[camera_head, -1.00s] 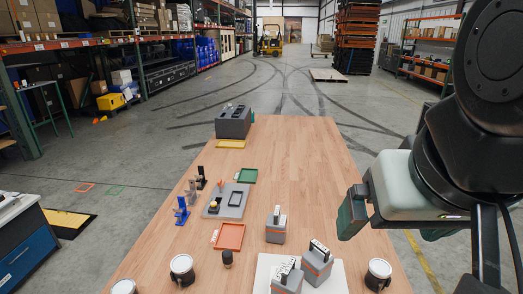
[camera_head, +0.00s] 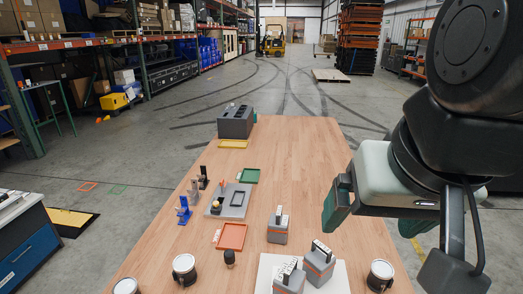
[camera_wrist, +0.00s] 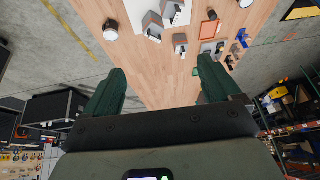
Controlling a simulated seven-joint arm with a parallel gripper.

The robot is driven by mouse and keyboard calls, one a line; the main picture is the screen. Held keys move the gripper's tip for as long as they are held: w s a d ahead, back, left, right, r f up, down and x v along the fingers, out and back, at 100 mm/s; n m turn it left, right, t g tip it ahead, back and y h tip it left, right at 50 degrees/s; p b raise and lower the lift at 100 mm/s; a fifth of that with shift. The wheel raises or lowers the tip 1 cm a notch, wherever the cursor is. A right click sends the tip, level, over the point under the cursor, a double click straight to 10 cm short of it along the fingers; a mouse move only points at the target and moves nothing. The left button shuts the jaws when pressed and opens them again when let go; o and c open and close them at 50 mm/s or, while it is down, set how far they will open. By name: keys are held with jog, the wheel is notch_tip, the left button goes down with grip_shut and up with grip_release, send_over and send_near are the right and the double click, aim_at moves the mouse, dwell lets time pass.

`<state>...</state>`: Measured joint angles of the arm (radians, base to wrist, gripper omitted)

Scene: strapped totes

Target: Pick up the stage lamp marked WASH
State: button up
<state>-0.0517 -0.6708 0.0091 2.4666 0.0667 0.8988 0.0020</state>
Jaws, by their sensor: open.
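No marking WASH can be read in either view, so I cannot tell which thing is the named lamp. Round dark housings with pale tops stand near the table's front: one at left (camera_head: 184,268), one at right (camera_head: 380,275) and one cut off at the bottom edge (camera_head: 126,287). Grey boxes with orange bands and labelled tops stand between them: a single one (camera_head: 278,235) and two on a white board (camera_head: 263,272). My gripper (camera_head: 378,212) is open and empty, above the table's right side. In the wrist view its two fingers (camera_wrist: 162,75) are wide apart with nothing between them.
An orange tray (camera_head: 232,237), a grey fixture (camera_head: 236,200), a green tray (camera_head: 249,176) and blue and dark upright pieces (camera_head: 183,212) stand on the left side. A grey bin (camera_head: 235,122) and yellow tray (camera_head: 233,144) are at the far end. The table's right middle is clear.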

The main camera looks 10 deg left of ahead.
jog(key=w+a+f+m+g+y, duration=0.1)
jog(key=w+a+f+g+y, duration=0.2)
jog(key=a, duration=0.6)
jog(key=w+a+f+m+g+y, duration=0.1)
jog(key=w+a+f+g+y, duration=0.15)
jog(key=w+a, duration=0.4)
jog(key=m+g+y, duration=0.1)
jog(key=m+y, duration=0.6)
jog(key=m, duration=0.8)
send_over(137, 292)
jog(key=d, duration=0.2)
notch_tip(137, 292, down, 29)
jog(key=f, duration=0.6)
jog(key=shift+a+f, duration=0.1)
jog(key=shift+a, duration=0.15)
jog(key=shift+f+x, duration=0.2)
jog(key=shift+x, duration=1.15)
jog(key=shift+f+x, duration=0.2)
jog(key=shift+x, duration=1.1)
jog(key=shift+d, duration=0.15)
